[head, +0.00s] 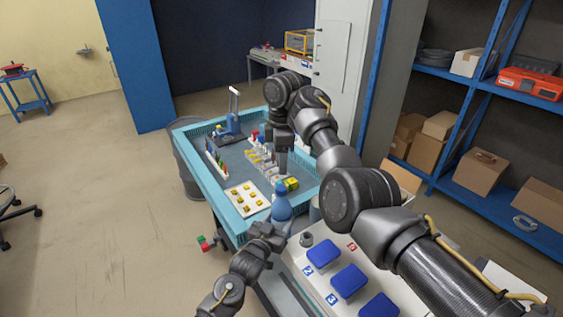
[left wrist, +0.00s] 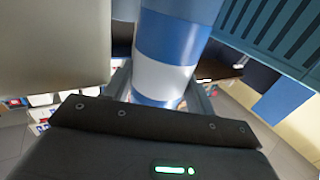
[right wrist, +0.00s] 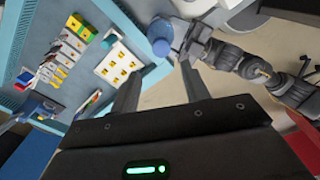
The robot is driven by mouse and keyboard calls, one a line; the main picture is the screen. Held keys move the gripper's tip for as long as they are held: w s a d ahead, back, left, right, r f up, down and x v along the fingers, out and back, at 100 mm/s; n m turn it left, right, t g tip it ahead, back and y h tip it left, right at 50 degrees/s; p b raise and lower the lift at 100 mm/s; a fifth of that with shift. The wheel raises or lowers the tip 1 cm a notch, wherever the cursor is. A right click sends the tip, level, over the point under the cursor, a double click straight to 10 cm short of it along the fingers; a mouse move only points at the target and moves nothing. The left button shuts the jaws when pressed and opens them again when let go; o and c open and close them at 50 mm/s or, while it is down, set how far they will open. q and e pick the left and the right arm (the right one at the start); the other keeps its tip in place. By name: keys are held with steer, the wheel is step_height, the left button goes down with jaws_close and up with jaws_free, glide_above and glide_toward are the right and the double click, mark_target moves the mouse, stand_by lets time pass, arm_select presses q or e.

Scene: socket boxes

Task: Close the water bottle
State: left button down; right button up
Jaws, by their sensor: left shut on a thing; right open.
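The blue water bottle (head: 282,208) stands roughly upright at the near end of the teal tray. My left gripper (head: 272,234) is shut on its lower part. The left wrist view shows the bottle's blue and white bands (left wrist: 168,72) between the fingers. In the right wrist view, the bottle's round blue top (right wrist: 161,46) appears beside the left gripper (right wrist: 188,42). I cannot tell whether a cap is on it. My right gripper (head: 283,140) is open and empty over the tray, beyond the bottle. Its fingers also show in the right wrist view (right wrist: 160,88).
The teal tray (head: 222,212) holds a white board with yellow pieces (head: 246,198), a row of small parts and a blue stand (head: 231,125). Blue pads (head: 348,281) lie on the white table at near right. A small grey cylinder (head: 306,240) stands near the bottle.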

mark_target(281, 188)
steer(key=shift+s+f+n, duration=0.2)
steer(key=shift+f+n, duration=0.15)
steer(key=shift+n, duration=0.25)
steer(key=shift+f, duration=4)
steer(key=c, duration=1)
steer(key=m, duration=0.3)
steer(key=shift+m, duration=0.3)
jaws_close()
steer(key=o, duration=1.1)
jaws_free()
steer(key=shift+c, duration=0.2)
